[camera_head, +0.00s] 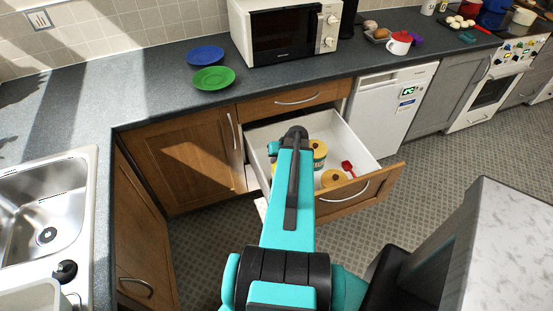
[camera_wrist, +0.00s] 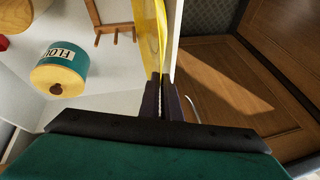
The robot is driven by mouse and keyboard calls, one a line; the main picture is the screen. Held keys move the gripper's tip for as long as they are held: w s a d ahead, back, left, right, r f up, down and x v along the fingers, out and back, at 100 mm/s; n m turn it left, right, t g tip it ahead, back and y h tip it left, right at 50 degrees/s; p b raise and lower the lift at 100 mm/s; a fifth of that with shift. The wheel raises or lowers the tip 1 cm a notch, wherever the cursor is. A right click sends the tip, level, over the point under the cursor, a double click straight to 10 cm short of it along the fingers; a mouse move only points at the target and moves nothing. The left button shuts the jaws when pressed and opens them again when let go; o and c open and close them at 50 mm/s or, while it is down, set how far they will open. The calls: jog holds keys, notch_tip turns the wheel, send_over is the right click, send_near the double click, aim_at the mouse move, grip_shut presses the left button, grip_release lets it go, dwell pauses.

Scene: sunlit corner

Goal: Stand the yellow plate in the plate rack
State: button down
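The yellow plate (camera_wrist: 151,28) shows nearly edge-on in the wrist view, upright beside a white panel that looks like the drawer's side wall. My gripper (camera_wrist: 161,82) has its fingers close together around the plate's lower edge and appears shut on it. A brown wooden frame with pegs (camera_wrist: 113,27) lies to the left of the plate, apart from it; it looks like the plate rack, partly cut off. In the head view my gripper (camera_head: 296,131) is over the open drawer (camera_head: 362,150), and my arm hides the plate and rack.
The drawer also holds a teal flour canister (camera_wrist: 64,69), another wooden-lidded canister (camera_head: 333,178) and a red item (camera_head: 348,168). A blue plate (camera_head: 205,55) and a green plate (camera_head: 212,78) lie on the counter left of the microwave (camera_head: 285,33). A sink (camera_head: 45,215) is at left.

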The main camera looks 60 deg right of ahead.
jog(key=shift+f+b, duration=0.65)
jog(key=shift+f, duration=0.15)
jog(key=c, duration=1.9)
grip_release()
jog(key=shift+r, duration=0.1)
jog(key=p+v, duration=0.6)
jog(key=v, duration=0.7)
jog(key=shift+s+r+p, duration=0.1)
jog(key=shift+r+p, duration=0.1)
jog(key=shift+p, duration=0.1)
